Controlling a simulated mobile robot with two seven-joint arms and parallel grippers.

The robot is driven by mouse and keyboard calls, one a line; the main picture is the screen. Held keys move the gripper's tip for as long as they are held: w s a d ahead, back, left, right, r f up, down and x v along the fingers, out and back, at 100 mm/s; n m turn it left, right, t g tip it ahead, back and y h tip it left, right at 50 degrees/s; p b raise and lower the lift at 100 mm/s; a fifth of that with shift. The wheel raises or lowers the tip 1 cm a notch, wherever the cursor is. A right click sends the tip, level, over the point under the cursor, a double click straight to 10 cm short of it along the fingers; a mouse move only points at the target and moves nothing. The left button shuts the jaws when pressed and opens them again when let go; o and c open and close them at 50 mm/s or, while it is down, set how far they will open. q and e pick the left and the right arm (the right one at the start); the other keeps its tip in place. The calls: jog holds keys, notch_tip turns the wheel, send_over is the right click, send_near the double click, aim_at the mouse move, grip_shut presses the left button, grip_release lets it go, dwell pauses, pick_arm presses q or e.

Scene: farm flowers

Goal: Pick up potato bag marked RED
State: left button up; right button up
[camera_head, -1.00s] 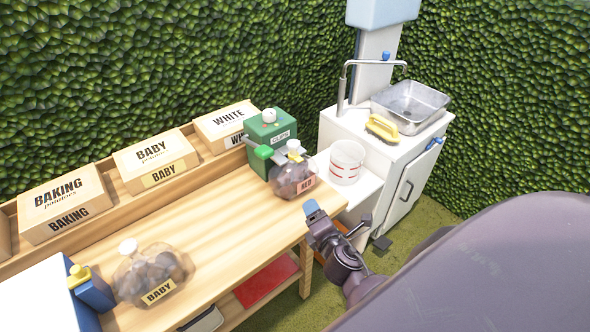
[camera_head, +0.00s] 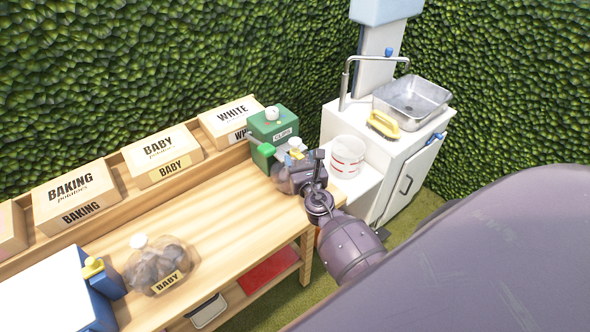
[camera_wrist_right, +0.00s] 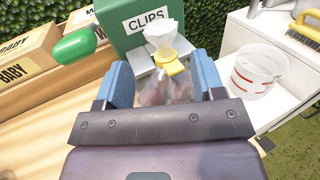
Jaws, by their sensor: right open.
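The potato bag marked RED (camera_head: 284,181) sits at the right end of the wooden table, in front of the green CLIPS box (camera_head: 272,130). Its label showed earlier and is now hidden behind my right gripper (camera_head: 316,167). In the right wrist view the clear bag (camera_wrist_right: 168,92), with a yellow clip (camera_wrist_right: 174,67) at its neck, lies between the blue fingertips of my right gripper (camera_wrist_right: 162,85). The fingers are open on either side of it; whether they touch it is unclear. My left gripper is not in view.
A white bucket (camera_head: 347,155) and a sink unit (camera_head: 400,150) stand right. The table's middle is clear.

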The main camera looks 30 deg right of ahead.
aim_at(296, 148)
jog(key=shift+f+b+x, duration=0.2)
jog(key=shift+b+x, duration=0.15)
jog(key=shift+x, duration=2.5)
jog(key=shift+d, duration=0.15)
jog(key=shift+s, duration=0.1)
grip_shut()
jog(key=shift+r, duration=0.1)
